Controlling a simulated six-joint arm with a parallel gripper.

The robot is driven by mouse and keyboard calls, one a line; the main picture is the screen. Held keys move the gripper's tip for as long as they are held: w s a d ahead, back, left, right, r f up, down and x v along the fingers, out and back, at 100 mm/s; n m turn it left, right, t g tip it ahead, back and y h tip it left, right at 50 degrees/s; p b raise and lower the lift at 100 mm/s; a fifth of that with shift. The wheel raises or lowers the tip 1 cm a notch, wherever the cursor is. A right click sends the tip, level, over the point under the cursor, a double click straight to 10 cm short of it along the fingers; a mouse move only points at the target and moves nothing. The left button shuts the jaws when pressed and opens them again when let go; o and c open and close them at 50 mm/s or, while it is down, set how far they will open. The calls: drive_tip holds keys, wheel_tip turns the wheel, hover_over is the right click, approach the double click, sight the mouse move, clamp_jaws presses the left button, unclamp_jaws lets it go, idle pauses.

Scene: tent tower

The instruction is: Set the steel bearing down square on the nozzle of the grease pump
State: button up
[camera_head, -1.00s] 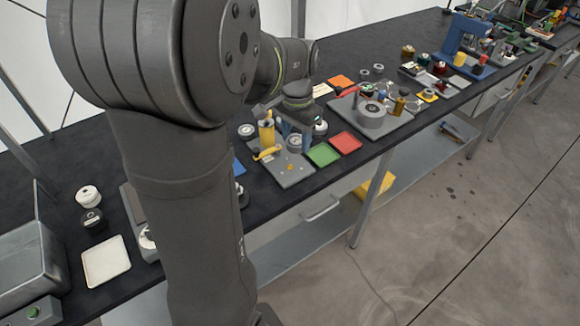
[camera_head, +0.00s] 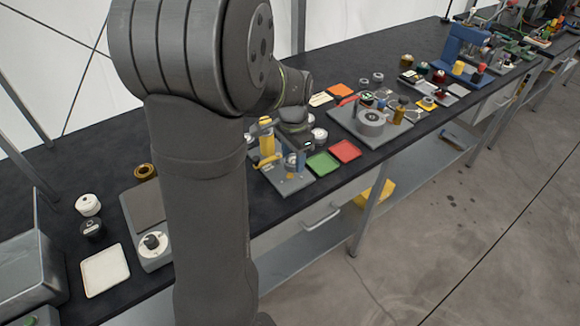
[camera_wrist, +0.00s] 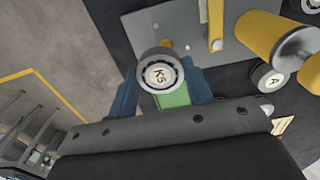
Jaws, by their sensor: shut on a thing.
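The steel bearing (camera_wrist: 160,72), a ring with a white face marked K5, sits between the blue fingers of my gripper (camera_wrist: 163,84) in the wrist view. My gripper is shut on it. The grease pump has a yellow cylinder (camera_wrist: 268,38), a yellow lever (camera_wrist: 216,25) and a grey base plate (camera_wrist: 190,22). A small yellow tip, likely the nozzle (camera_wrist: 167,43), shows just past the bearing's edge, partly hidden; I cannot tell the gap between them. In the head view my gripper (camera_head: 293,163) is over the pump's plate (camera_head: 289,184), beside the yellow cylinder (camera_head: 266,138).
A round part marked A (camera_wrist: 268,78) lies beside the pump. A green tray (camera_head: 322,163) and a red tray (camera_head: 345,150) lie right of the plate. A grey fixture (camera_head: 370,122) stands farther right. The bench's front edge is close to the plate.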

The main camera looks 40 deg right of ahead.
sight(289, 158)
drive_tip(key=shift+w+a+f, duration=0.1)
drive_tip(key=shift+w+f, duration=0.3)
drive_tip(key=shift+w, duration=0.1)
drive_tip(key=shift+f, duration=1.9)
drive_tip(key=shift+f, duration=0.15)
drive_tip(key=o, duration=1.1)
drive_tip(key=shift+w, duration=0.1)
drive_tip(key=shift+w+r, duration=0.1)
drive_tip(key=shift+r, duration=0.45)
drive_tip(key=r, duration=1.1)
drive_tip(key=shift+s+r, duration=0.15)
drive_tip(key=shift+s, duration=0.05)
